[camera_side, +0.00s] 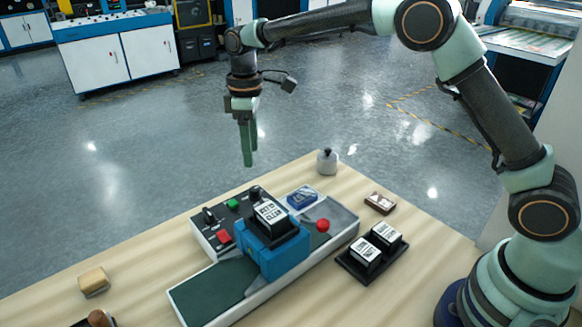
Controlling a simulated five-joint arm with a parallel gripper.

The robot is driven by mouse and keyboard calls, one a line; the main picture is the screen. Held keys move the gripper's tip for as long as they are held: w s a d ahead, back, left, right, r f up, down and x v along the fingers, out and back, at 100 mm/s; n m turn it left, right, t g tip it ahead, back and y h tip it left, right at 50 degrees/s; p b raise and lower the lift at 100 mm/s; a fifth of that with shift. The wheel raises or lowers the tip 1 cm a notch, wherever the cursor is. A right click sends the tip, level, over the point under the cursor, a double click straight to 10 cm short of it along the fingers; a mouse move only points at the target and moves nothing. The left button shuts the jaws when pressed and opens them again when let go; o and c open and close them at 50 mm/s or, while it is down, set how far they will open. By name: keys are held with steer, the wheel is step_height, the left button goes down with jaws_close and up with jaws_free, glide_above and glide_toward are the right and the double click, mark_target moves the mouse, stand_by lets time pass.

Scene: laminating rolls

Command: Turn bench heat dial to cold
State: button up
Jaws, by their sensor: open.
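The laminating machine (205,291) lies on the wooden bench, with a dark green bed and a blue roller housing (285,262). Its black control panel at the upper left carries a black dial with a light pointer mark (209,215) and a second black knob (254,193). I cannot tell which is the heat dial, and the scale markings are too small to read. My gripper (248,163) hangs with its green fingers pointing down, open and empty. In the picture it is above the panel, clear of the machine and touching nothing.
A red mushroom button (323,225) is at the right. A labelled block (271,213) tops the housing. A black tray (350,265) holds two labelled blocks.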

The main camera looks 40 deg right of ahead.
step_height(320, 180, up, 2)
steer(key=shift+r, duration=0.1)
stand_by(0.4)
steer(key=s+d+r+m+t, duration=0.3)
steer(key=s+d+r+m, duration=0.2)
steer(key=s+d+r, duration=0.5)
steer(key=s+d+f+m+t, duration=0.1)
steer(key=s+f+m, duration=0.1)
steer(key=s, duration=0.4)
steer(key=s+d+f+m+t, duration=0.1)
steer(key=s+d+f+m, duration=0.1)
steer(key=s, duration=0.4)
steer(key=shift+s+t, duration=0.15)
steer(key=shift+t, duration=0.15)
